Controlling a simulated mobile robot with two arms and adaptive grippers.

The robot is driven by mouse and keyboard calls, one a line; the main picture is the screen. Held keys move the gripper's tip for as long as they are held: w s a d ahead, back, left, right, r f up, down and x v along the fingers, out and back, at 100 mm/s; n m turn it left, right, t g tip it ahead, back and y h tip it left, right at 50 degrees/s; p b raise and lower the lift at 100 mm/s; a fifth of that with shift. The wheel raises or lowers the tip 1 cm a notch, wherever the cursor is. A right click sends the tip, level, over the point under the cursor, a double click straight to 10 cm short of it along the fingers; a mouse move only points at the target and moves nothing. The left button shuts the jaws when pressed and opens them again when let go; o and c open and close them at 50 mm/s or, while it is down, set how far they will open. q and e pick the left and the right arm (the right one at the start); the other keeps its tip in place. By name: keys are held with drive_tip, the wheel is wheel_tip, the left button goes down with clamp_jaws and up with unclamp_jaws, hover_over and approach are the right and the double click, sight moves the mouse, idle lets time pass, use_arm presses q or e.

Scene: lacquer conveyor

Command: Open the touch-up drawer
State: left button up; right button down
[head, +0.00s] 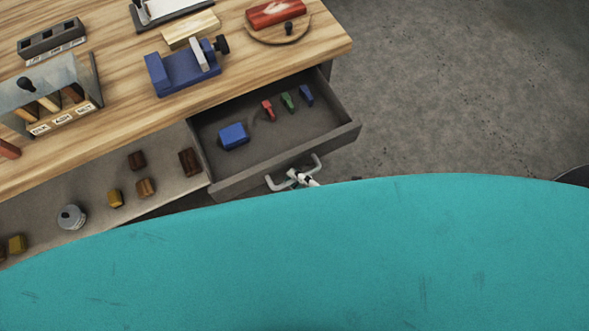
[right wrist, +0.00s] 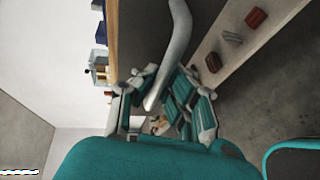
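The touch-up drawer (head: 262,172) is pulled out from under the wooden worktop, and its inside shows. In it lie a blue block (head: 234,136) and small red (head: 268,110), green (head: 288,101) and blue (head: 306,95) pieces. The pale curved handle (head: 281,184) is on its front panel. My right gripper (head: 304,178) is at the handle, mostly hidden by my teal body. In the right wrist view its fingers (right wrist: 163,78) lie on both sides of the handle bar (right wrist: 180,35) and appear closed on it. My left gripper is not in view.
The worktop (head: 120,118) carries a blue vise (head: 182,72), a red block (head: 275,12) on a round board and a glass-fronted holder (head: 50,92). A lower grey surface (head: 95,180) holds several brown and yellow blocks and a can (head: 71,217). Floor right of the drawer is clear.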

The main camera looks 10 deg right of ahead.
drive_tip(key=shift+s+r, duration=0.15)
drive_tip(key=shift+s, duration=0.1)
drive_tip(key=c, duration=2)
unclamp_jaws()
drive_tip(key=o, duration=0.6)
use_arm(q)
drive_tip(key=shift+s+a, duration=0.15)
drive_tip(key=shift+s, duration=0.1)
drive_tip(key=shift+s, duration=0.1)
use_arm(e)
drive_tip(key=shift+s+d, duration=0.1)
